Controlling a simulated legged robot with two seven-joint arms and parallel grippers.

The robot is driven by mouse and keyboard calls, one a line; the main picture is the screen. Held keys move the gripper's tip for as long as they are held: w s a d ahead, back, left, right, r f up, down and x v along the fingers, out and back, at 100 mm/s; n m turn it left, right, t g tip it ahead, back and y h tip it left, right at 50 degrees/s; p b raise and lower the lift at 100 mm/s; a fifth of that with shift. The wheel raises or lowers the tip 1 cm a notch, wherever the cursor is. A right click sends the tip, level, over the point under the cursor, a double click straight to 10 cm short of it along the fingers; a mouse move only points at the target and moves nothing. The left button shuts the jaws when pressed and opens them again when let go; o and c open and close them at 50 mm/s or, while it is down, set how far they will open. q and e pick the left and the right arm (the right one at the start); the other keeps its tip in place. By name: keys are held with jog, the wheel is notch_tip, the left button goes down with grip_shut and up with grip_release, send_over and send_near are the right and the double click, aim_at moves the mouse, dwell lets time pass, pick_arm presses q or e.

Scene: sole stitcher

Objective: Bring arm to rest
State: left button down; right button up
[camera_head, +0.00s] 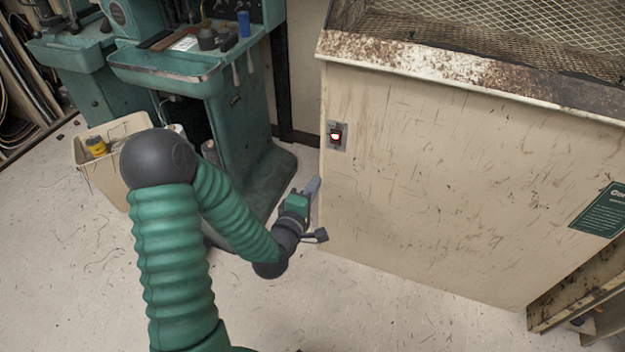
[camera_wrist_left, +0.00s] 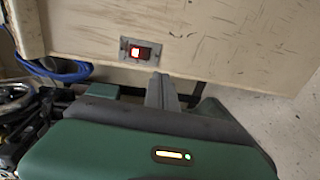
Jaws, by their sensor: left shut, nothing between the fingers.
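My left arm comes in from the lower left in the head view and bends down towards the beige cabinet (camera_head: 430,190). My left gripper (camera_head: 314,186) is shut and empty, beside the cabinet's left edge and below the red-lit switch (camera_head: 336,136). In the left wrist view the closed fingers (camera_wrist_left: 160,90) point towards the cabinet, just below and right of the lit switch (camera_wrist_left: 137,52). The fingers look apart from the switch. My right gripper is not in view.
A green machine (camera_head: 180,65) with small tools on its shelf stands at the back left. A beige bin (camera_head: 95,165) with a yellow item stands by it. The cabinet has a rusty mesh top (camera_head: 480,35). Blue cable (camera_wrist_left: 55,70) shows in the wrist view. The floor (camera_head: 400,310) in front is clear.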

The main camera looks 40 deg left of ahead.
pick_arm(q)
jog(key=shift+s+d, duration=0.1)
jog(key=shift+s, duration=0.35)
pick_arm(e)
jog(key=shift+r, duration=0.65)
